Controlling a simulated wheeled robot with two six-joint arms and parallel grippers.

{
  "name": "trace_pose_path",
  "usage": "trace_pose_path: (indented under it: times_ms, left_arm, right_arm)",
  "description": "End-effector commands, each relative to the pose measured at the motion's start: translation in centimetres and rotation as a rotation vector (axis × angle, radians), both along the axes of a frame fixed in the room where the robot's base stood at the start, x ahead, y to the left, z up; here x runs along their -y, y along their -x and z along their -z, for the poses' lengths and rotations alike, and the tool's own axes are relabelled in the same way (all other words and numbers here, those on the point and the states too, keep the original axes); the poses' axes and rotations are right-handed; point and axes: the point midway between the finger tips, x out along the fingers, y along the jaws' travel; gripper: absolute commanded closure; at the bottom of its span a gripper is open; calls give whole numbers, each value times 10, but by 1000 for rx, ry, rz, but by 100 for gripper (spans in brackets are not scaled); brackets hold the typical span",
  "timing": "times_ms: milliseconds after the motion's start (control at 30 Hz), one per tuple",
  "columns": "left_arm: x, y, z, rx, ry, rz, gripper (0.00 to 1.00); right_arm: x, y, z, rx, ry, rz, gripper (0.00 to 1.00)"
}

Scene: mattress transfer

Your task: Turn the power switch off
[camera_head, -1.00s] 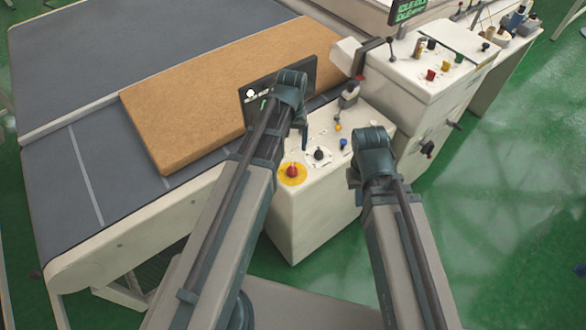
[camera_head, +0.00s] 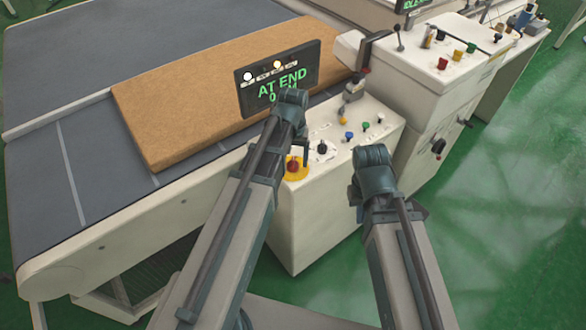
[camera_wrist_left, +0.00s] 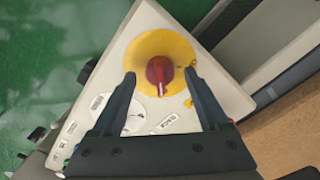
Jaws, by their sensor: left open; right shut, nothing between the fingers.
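The power switch, a red rotary knob (camera_head: 293,165) on a yellow disc (camera_head: 302,175), sits on the near corner of the low cream control box (camera_head: 322,205). In the left wrist view the red knob (camera_wrist_left: 159,72) shows a pale mark at its lower end. My left gripper (camera_wrist_left: 160,74) is open, with one finger on each side of the knob and gaps between. In the head view my left gripper (camera_head: 302,160) points down beside the knob. My right gripper (camera_head: 356,196) is shut and empty, right of the box; its fingertips are hard to see.
A dark display (camera_head: 279,80) reads "AT END", its lower line partly hidden by my left arm. A brown mattress slab (camera_head: 205,90) lies on the grey conveyor (camera_head: 110,150). Other knobs (camera_head: 322,147) share the box top. A taller console (camera_head: 440,75) stands behind. Green floor is clear at right.

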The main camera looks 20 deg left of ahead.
Motion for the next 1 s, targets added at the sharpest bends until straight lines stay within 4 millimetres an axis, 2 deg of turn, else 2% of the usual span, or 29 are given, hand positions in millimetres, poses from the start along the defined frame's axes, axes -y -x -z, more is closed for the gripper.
trace_pose_path:
  times_ms: [33,100,433,833,867,1000]
  left_arm:
    - [0,0,9,0,0,0,23]
    - [0,0,12,0,0,0,23]
    - [0,0,12,0,0,0,24]
    - [0,0,12,0,0,0,96]
    - [0,0,12,0,0,0,100]
    - [0,0,12,0,0,-3,100]
  right_arm:
    - [0,0,9,0,0,0,100]
    - [0,0,12,0,0,0,100]
    - [0,0,12,0,0,0,100]
    - [0,0,12,0,0,0,100]
    - [0,0,12,0,0,0,100]
    - [0,0,12,0,0,0,100]
